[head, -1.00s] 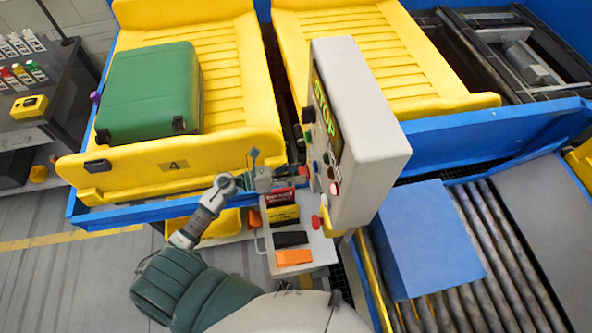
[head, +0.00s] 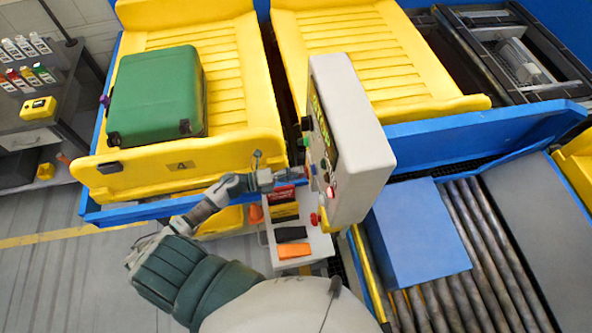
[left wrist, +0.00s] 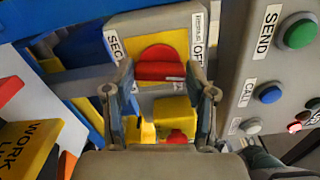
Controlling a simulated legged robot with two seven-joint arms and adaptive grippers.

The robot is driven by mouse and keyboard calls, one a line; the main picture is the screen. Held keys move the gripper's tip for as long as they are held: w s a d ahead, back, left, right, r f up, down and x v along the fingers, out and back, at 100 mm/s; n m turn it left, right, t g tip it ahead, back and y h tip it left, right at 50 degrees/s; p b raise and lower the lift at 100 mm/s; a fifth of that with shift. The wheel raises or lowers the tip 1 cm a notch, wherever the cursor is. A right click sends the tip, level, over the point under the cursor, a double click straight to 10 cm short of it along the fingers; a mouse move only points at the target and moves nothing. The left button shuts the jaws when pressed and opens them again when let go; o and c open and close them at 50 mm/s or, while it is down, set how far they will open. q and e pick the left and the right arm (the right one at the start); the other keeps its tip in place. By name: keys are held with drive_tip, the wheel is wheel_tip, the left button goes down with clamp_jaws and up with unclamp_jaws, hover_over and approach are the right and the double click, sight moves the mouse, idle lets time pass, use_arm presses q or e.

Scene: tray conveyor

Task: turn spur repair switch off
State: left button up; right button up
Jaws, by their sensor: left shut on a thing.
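The repair switch (left wrist: 158,52) is a red rotary handle on a yellow plate, seen at the top middle of the left wrist view. White labels flank it, partly hidden, with letters "SEC" on the left and "OFF" on the right. My left gripper (left wrist: 160,78) has its two fingers on either side of the red handle and is shut on it. In the head view my left gripper (head: 284,176) reaches to the left side of the grey control console (head: 360,150), which hides most of the switch. My right gripper is not in view.
The console carries SEND (left wrist: 300,34) and CALL (left wrist: 267,94) buttons close to the right finger. Below the gripper, a small shelf holds red, yellow, black and orange (head: 294,250) items. A green suitcase (head: 155,95) lies on a yellow tray; a blue box (head: 415,235) sits on rollers.

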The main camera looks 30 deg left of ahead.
use_arm(q)
drive_tip(key=shift+a+n+p, duration=0.1)
drive_tip(key=shift+n+p, duration=0.5)
drive_tip(key=shift+n, duration=0.6)
drive_tip(key=shift+f, duration=0.15)
drive_tip(key=o, duration=1.2)
drive_tip(key=shift+c, duration=0.2)
drive_tip(key=shift+a, duration=0.1)
drive_tip(key=shift+a, duration=0.15)
drive_tip(key=v, duration=1.2)
drive_tip(key=shift+f, duration=0.1)
